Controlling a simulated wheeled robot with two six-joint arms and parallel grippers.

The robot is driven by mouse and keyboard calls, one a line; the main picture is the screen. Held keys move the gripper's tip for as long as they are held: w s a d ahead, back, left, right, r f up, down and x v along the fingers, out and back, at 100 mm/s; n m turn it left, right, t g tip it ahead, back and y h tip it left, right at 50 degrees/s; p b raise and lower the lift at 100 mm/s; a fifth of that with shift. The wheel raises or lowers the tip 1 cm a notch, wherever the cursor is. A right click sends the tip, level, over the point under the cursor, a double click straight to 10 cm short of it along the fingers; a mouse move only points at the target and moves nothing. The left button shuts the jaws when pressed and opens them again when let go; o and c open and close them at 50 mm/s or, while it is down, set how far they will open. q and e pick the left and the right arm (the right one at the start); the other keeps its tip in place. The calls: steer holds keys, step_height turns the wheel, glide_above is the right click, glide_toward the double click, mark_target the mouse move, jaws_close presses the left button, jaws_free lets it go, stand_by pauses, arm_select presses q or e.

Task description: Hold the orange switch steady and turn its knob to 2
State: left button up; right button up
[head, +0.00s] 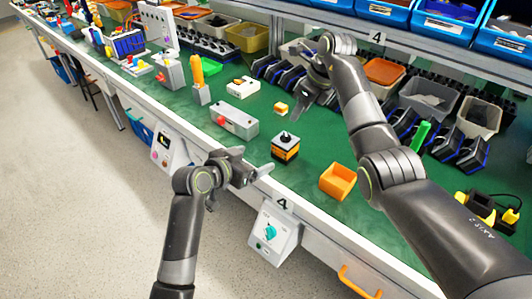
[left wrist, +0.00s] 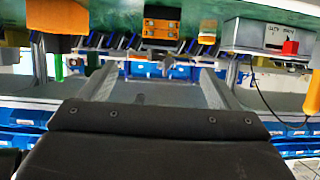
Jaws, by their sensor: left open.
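The orange switch (head: 285,147) is a small orange and black box with a black knob on top. It stands upright on the green bench top, near the front edge. My left gripper (head: 256,163) is open and empty, to the left of the switch and apart from it. The left wrist view looks upside down; there the switch (left wrist: 161,28) is beyond the open fingers, near the middle. My right gripper (head: 308,98) is over the bench behind the switch, apart from it. Its finger gap is not clear. The knob's setting is too small to read.
A grey box with a red button (head: 235,121) stands left of the switch, an orange bin (head: 338,181) to its right. A panel with a teal knob (head: 270,232) hangs on the bench front. Bins line the back.

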mark_target(285, 147)
arm_select(q)
steer(key=x, duration=1.6)
steer(key=shift+w+d+f, duration=0.2)
steer(key=shift+w+f, duration=0.05)
steer(key=shift+w, duration=0.05)
steer(key=shift+c, duration=0.3)
